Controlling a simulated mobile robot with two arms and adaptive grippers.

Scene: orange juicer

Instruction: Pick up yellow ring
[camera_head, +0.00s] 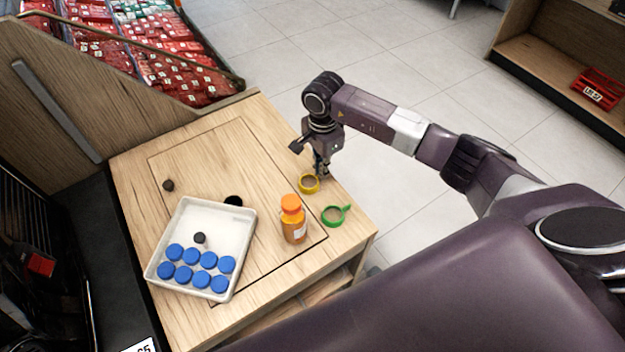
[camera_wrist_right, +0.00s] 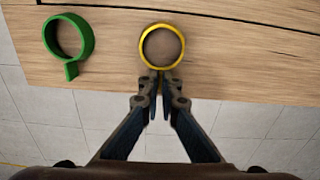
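The yellow ring (camera_head: 309,191) is near the right edge of the wooden table. In the right wrist view, the yellow ring (camera_wrist_right: 142,47) is just beyond my fingertips, with wood showing through it. My right gripper (camera_head: 321,174) is at the ring's far right side. In the right wrist view, the fingers of my right gripper (camera_wrist_right: 158,76) are close together at the ring's near rim, with only a narrow gap. They appear shut on the ring's near side, where the fingertips hide the contact. I cannot tell whether the ring is clear of the table. My left gripper is not in view.
A green ring with a handle (camera_head: 333,224) lies close by; an orange bottle (camera_head: 294,228) stands upright to the left. A white tray (camera_head: 240,222) holds several blue caps and a black one. The wooden table (camera_head: 205,150) is mostly clear at the back.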

